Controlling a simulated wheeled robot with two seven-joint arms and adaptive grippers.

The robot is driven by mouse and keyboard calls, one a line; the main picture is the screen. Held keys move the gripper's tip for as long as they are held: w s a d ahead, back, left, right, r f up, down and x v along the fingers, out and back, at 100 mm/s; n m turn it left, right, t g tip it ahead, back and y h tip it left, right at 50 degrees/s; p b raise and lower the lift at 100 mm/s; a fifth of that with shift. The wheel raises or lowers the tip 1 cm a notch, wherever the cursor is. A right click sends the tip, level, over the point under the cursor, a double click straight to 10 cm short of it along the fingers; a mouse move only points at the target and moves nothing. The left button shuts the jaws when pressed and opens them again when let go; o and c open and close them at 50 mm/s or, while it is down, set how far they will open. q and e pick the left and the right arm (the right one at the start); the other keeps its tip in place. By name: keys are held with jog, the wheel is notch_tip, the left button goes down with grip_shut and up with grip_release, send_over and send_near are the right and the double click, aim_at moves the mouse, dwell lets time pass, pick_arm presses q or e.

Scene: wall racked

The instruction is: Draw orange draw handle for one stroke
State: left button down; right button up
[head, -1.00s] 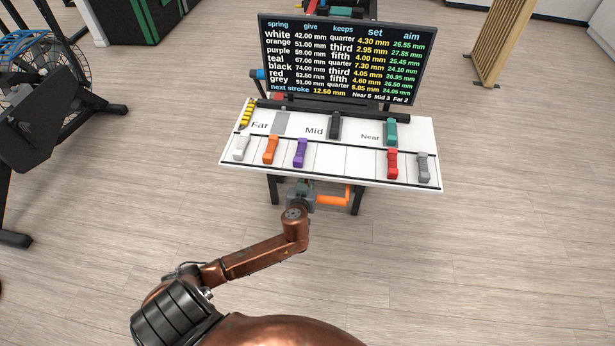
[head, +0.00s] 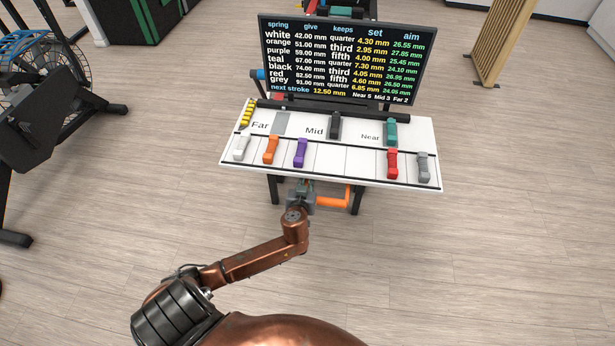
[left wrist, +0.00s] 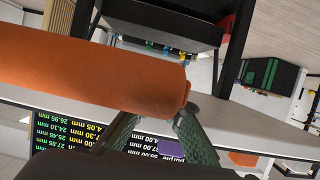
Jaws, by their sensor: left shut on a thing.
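The orange draw handle (head: 335,196) sticks out under the front edge of the white board, between the dark legs of the stand. My left gripper (head: 301,197) is at the left end of the handle and shut on it. In the left wrist view the handle (left wrist: 85,70) is a large orange cylinder crossing the upper left. The green-grey fingers of my left gripper (left wrist: 155,125) are at its right end; the exact contact is partly hidden. My right gripper is in neither view.
The white board (head: 345,162) carries white, orange, purple, red and grey blocks in front. A black block stands at Mid, a teal one at Near; Far shows a grey patch. A text screen (head: 345,60) stands behind. Exercise equipment is at left; the floor at right is clear.

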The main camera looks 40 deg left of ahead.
pick_arm(q)
jog(key=shift+s+d+f+p, duration=0.1)
jog(key=shift+s+d+p, duration=0.1)
jog(key=shift+s+d, duration=0.45)
jog(key=shift+s+d+p, duration=0.15)
jog(key=shift+s+d, duration=0.15)
jog(key=shift+s, duration=0.65)
jog(key=shift+s+d+f+p, duration=0.1)
jog(key=shift+s+d+p, duration=0.1)
jog(key=shift+s+d, duration=2.25)
jog(key=shift+s, duration=1.4)
jog(key=shift+w+a, duration=1.1)
jog(key=shift+w, duration=0.65)
jog(key=shift+w+a, duration=1.05)
jog(key=shift+w, duration=0.75)
jog(key=shift+w+a, duration=1.1)
jog(key=shift+w, duration=0.65)
jog(key=c, duration=1.9)
grip_release()
jog(key=shift+r, duration=0.1)
jog(key=shift+c, duration=0.2)
